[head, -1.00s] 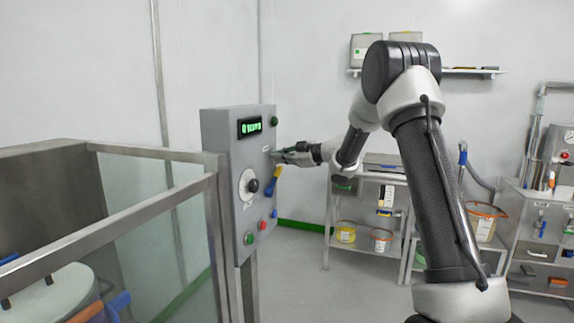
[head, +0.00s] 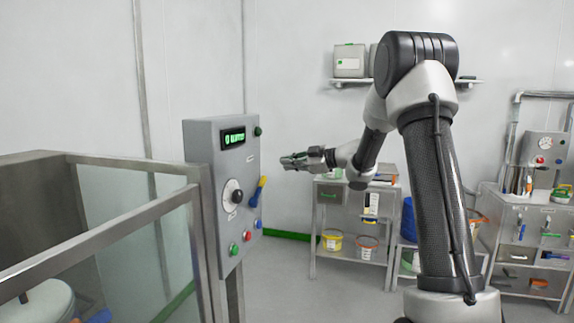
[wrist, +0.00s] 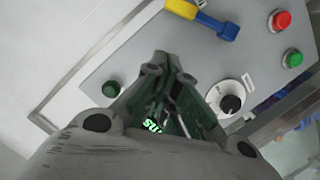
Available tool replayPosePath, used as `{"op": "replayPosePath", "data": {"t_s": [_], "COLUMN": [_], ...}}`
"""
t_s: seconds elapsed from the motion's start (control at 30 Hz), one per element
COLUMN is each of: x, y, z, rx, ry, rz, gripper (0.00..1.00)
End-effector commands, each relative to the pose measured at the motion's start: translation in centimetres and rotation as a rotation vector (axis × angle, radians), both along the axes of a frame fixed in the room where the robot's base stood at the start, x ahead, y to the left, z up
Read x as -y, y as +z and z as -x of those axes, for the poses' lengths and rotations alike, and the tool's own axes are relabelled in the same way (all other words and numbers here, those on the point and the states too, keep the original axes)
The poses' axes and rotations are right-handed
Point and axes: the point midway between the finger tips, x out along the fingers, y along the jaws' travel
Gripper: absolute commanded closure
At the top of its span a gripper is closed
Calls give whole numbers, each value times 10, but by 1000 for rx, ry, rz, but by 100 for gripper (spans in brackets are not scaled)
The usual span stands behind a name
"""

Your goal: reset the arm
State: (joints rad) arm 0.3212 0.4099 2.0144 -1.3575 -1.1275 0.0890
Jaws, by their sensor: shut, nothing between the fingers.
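My gripper (head: 284,162) is shut and empty. In the head view it points left towards the grey control panel (head: 205,150), with a visible gap between its tip and the panel. In the wrist view my gripper (wrist: 162,62) covers part of the panel (wrist: 195,62). The panel has a lit green display (head: 234,137), a white dial with a black knob (head: 233,196), and a yellow and blue lever (head: 258,192). A green button (head: 234,249) and a red button (head: 247,236) sit low on it.
A glass-walled, metal-framed enclosure (head: 125,223) stands at the left front. A steel rack (head: 345,190) with tubs stands behind my arm. A wall shelf (head: 345,82) holds boxes. A steel cabinet (head: 530,235) stands at the right.

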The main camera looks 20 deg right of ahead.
Motion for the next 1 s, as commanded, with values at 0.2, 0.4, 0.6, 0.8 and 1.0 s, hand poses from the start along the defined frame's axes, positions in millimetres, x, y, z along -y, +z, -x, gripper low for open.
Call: {"op": "replayPosePath", "data": {"t_s": [0.2, 0.4, 0.6, 0.8, 1.0], "x": [0, 36, 156, 206, 159], "y": [0, -29, -98, -98, -88], "z": [0, -17, 14, 165, 327], "rx": [1, -72, -380, -764, -1124], "ry": [0, -157, -679, -1136, -1312], "rz": [1, 95, 227, 250, 152], "gripper": [100, 100, 100, 100, 100]}}
